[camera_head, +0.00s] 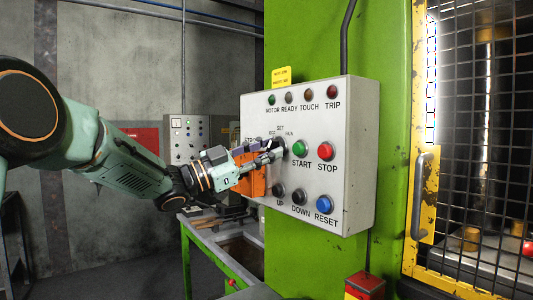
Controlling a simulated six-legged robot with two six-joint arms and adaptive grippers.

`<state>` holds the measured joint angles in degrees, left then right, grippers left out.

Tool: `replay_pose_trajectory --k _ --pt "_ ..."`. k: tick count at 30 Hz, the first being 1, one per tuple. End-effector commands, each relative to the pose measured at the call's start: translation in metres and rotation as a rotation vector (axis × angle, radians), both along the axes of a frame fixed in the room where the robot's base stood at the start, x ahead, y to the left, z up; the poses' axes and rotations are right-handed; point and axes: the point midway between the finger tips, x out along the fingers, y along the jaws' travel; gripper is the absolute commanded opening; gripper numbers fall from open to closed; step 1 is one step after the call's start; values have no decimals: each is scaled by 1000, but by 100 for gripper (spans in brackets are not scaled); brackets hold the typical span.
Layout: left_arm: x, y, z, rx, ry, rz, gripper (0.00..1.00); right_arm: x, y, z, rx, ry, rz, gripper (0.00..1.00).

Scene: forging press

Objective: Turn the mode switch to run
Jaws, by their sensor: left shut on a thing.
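A grey control panel (345,150) is mounted on the green press column. The mode switch (279,147) is a dark knob at the panel's left, under the small labels SET and RUN. My left gripper (272,151) reaches in from the left and is shut on the switch, its fingers at the panel face. The fingers hide much of the knob, so I cannot tell exactly which way it points. My right gripper is not in view.
Right of the switch are the green START button (299,148) and red STOP button (327,153). Below are dark UP (279,190) and DOWN (299,197) buttons and a blue RESET button (324,204). A yellow-framed mesh guard (480,150) stands at right, a green-framed bench (218,256) below.

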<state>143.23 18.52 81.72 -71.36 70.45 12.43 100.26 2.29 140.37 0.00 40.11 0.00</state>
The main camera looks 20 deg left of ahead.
Motion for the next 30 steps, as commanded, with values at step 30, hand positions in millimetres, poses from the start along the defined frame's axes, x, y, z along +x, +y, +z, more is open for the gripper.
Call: replay_pose_trajectory --k 30 --pt "1 0 -3 166 -120 -4 31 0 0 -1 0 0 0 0"
